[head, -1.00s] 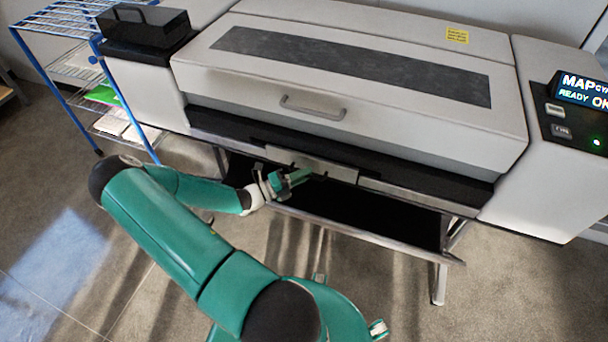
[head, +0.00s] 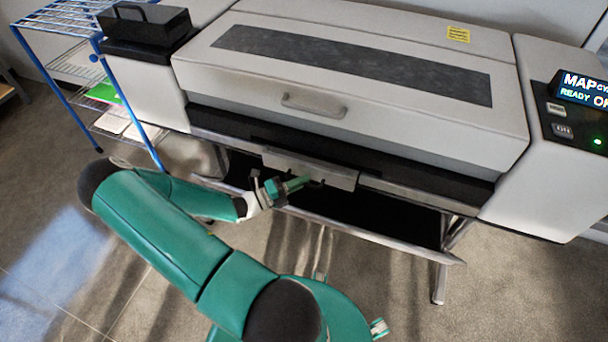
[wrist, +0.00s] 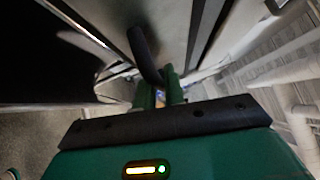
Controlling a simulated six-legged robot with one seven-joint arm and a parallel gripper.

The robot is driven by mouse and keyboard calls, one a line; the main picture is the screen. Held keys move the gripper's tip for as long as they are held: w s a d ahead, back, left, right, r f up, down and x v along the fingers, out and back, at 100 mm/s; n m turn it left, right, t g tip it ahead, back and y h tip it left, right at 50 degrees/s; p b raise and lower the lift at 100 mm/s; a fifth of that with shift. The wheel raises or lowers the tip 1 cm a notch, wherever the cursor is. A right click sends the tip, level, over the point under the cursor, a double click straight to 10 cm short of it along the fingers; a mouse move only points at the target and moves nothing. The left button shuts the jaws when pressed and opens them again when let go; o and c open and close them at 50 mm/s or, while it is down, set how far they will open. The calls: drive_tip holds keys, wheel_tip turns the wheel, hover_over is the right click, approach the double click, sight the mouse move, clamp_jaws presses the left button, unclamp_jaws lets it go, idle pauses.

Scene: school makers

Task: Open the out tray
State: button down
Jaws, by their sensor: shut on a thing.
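The out tray's pale grey front panel (head: 318,168) sits low on the front of the large plotter, below the black slot, and stands a little out from the body. My gripper (head: 308,181) is at its lower edge, shut on the tray's dark handle. In the wrist view the green fingers (wrist: 161,88) close around the dark handle bar (wrist: 144,52), which runs up in front of the pale panel (wrist: 168,30). The exact contact at the fingertips is partly hidden.
The plotter lid (head: 350,75) with its grey handle is shut. A black catch area with a metal front rail (head: 370,236) lies below the tray. A blue wire rack (head: 70,20) stands at left. A lit display (head: 585,88) is at right. Open floor lies in front.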

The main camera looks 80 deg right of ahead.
drive_tip(key=w+a, duration=0.2)
drive_tip(key=a, duration=2.5)
drive_tip(key=shift+w+a, duration=0.3)
drive_tip(key=c, duration=1.8)
unclamp_jaws()
drive_tip(key=shift+o, duration=0.2)
drive_tip(key=v, duration=1.3)
drive_tip(key=shift+w+a, duration=0.25)
drive_tip(key=shift+w, duration=0.05)
drive_tip(key=shift+f, duration=0.1)
